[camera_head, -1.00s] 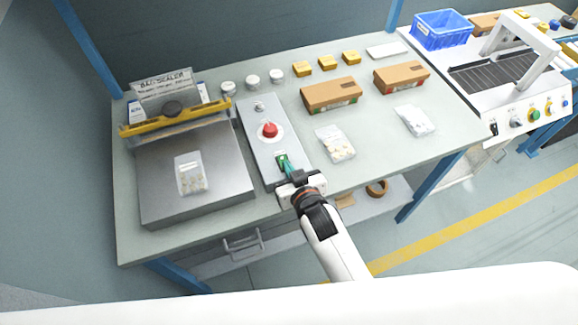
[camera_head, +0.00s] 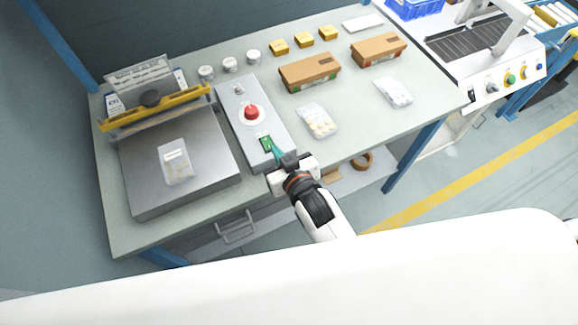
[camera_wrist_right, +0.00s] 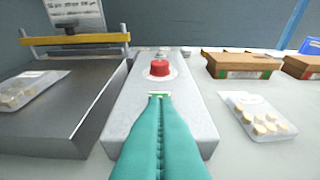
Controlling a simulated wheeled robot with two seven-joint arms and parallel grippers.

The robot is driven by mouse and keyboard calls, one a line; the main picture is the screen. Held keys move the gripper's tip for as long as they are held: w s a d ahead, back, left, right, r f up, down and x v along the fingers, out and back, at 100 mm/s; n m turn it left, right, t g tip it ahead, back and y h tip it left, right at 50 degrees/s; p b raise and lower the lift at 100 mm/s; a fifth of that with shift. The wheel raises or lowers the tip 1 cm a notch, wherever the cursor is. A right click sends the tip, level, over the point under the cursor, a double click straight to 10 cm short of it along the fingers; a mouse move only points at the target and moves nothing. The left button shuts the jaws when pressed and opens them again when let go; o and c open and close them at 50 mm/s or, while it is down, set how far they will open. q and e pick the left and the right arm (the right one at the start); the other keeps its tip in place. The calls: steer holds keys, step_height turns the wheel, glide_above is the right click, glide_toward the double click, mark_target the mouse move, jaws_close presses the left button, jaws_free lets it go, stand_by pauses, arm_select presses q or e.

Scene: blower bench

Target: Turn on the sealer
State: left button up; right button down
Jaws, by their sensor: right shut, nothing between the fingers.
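The bag sealer (camera_head: 180,133), a grey metal bed with a yellow bar (camera_head: 155,112), stands at the left of the bench. Beside it is a grey control box (camera_head: 232,105) with a red knob (camera_head: 251,112) and a green switch (camera_head: 265,143) at its near end. My right gripper (camera_head: 278,153) has its teal fingers shut and empty, at the near side of the switch. In the right wrist view the fingertips (camera_wrist_right: 160,99) cover most of the switch, so contact is unclear. The red knob (camera_wrist_right: 159,69) stands beyond them. My left gripper is not in view.
A filled pouch (camera_head: 176,163) lies on the sealer bed. Two clear pouches (camera_head: 318,121) and two cardboard boxes (camera_head: 310,73) lie right of the control box. White jars (camera_head: 230,65) and yellow blocks (camera_head: 303,39) line the back.

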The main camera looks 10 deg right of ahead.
steer(key=v, duration=0.8)
steer(key=shift+s+b, duration=0.3)
steer(key=shift+b, duration=0.15)
steer(key=shift+d+r, duration=0.1)
steer(key=shift+r, duration=0.05)
steer(key=s+d+f+g, duration=0.1)
steer(key=s+f+g, duration=0.15)
steer(key=f, duration=0.75)
steer(key=s+d+f+g+h, duration=0.1)
steer(key=s+d+f+g, duration=0.15)
steer(key=f, duration=0.85)
steer(key=s+d+f+g, duration=0.15)
steer(key=s+f, duration=0.25)
steer(key=f, duration=0.6)
steer(key=s+d+f+g+h, duration=0.1)
steer(key=s+d+f+g, duration=0.2)
steer(key=s+d+f, duration=0.2)
steer(key=s+d+f+g+h, duration=0.1)
steer(key=s+d+f+g, duration=0.2)
steer(key=s+d+f, duration=0.3)
steer(key=s+f, duration=0.4)
steer(key=s, duration=0.5)
steer(key=shift+d+f+m+h, duration=0.2)
steer(key=shift+f+m+h, duration=0.1)
steer(key=shift+f, duration=0.05)
